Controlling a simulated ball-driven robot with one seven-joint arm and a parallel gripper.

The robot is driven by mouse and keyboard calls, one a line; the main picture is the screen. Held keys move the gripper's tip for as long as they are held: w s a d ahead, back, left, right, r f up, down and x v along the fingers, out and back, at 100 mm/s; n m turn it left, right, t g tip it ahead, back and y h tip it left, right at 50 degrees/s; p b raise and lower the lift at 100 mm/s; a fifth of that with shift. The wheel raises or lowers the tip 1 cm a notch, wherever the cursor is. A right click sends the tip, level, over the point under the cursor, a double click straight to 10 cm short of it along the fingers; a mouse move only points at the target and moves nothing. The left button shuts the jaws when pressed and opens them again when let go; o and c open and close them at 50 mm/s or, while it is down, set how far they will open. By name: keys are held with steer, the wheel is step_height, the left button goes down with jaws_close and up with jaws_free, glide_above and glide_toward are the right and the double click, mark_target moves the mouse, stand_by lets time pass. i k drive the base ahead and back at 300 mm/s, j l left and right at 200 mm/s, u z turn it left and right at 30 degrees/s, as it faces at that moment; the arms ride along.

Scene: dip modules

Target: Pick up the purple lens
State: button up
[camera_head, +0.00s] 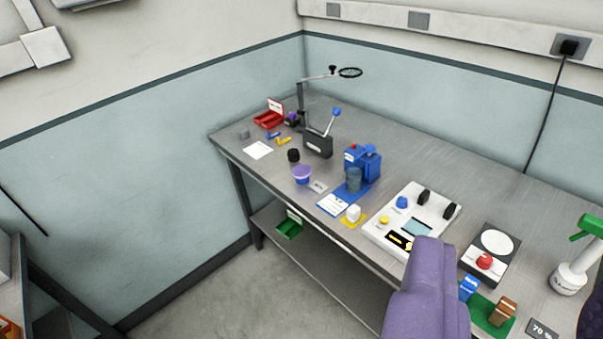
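A purple-topped round piece with a blue lower part (302,174) stands near the front edge of the grey workbench (470,165). A smaller purple piece (292,117) sits by a black part further back, beside the red bin. I cannot tell for sure which of these is the purple lens. A large purple part of mine, likely my gripper (430,290), fills the lower right foreground, apart from both pieces. Its fingertips are not clear, so its opening and anything in it cannot be made out.
A black lever box (318,145), a blue machine (362,165), a white control panel (411,218) and a white-disc panel (490,253) stand on the bench. A red bin (268,120) is at the far left. A green bin (289,228) sits on the lower shelf. Open floor lies front left.

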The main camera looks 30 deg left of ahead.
mark_target(300, 171)
steer(key=i+j, duration=0.55)
steer(key=i, duration=0.2)
steer(key=i+j+z, duration=0.1)
steer(key=i+j, duration=0.45)
steer(key=i, duration=0.2)
steer(key=i+j, duration=0.6)
steer(key=i, duration=0.15)
steer(key=l+z, duration=0.05)
